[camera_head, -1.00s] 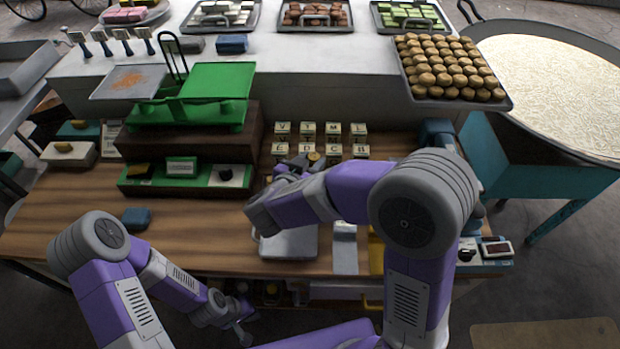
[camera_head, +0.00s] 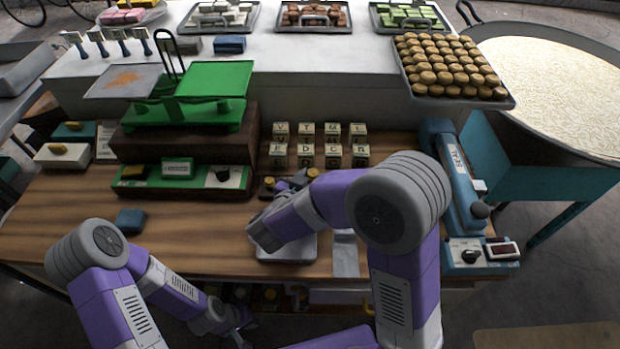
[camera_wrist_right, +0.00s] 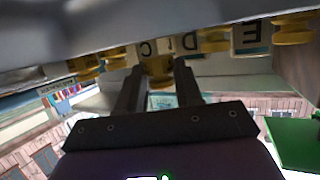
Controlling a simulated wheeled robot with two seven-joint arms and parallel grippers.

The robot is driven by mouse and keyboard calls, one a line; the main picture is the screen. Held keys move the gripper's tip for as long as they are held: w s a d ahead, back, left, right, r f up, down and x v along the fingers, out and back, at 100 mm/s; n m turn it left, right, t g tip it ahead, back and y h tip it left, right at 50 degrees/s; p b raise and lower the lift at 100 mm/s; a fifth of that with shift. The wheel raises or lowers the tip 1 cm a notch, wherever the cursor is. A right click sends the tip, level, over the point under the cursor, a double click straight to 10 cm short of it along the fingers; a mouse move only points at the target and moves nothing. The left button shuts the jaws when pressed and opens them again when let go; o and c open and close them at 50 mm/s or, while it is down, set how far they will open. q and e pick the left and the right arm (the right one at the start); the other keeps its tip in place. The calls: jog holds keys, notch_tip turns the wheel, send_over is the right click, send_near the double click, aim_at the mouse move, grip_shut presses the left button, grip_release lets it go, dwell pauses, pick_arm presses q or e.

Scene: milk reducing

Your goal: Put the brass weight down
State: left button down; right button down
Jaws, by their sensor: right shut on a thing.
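A brass weight (camera_wrist_right: 159,72) sits between the two dark fingers of my right gripper (camera_wrist_right: 160,80) in the right wrist view, and the gripper is shut on it. In the head view my right gripper (camera_head: 292,181) is low over the table, just in front of the letter blocks, and partly hidden by its own wrist. Brass knobs show beside it, one to its left (camera_head: 268,182) and one to its right (camera_head: 313,172). Whether the held weight touches a surface is unclear. My left gripper (camera_head: 243,328) hangs by the table's front edge; its fingers are too small to read.
Lettered blocks (camera_head: 306,156) stand in rows behind the right gripper. A green balance scale (camera_head: 190,112) stands on a dark wooden base at left. A pale flat plate (camera_head: 290,248) lies under my right wrist. A blue sealer (camera_head: 463,195) stands at right. Bare wood shows at front left.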

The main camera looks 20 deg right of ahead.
jog(key=shift+s+f, duration=0.15)
jog(key=shift+f, duration=0.35)
jog(key=c, duration=0.7)
grip_release()
jog(key=shift+s+d+f, duration=0.1)
jog(key=shift+f, duration=0.1)
jog(key=shift+c, duration=0.2)
jog(key=shift+r, duration=0.55)
jog(key=p+v, duration=0.3)
jog(key=v, duration=0.9)
jog(key=shift+w+r, duration=0.3)
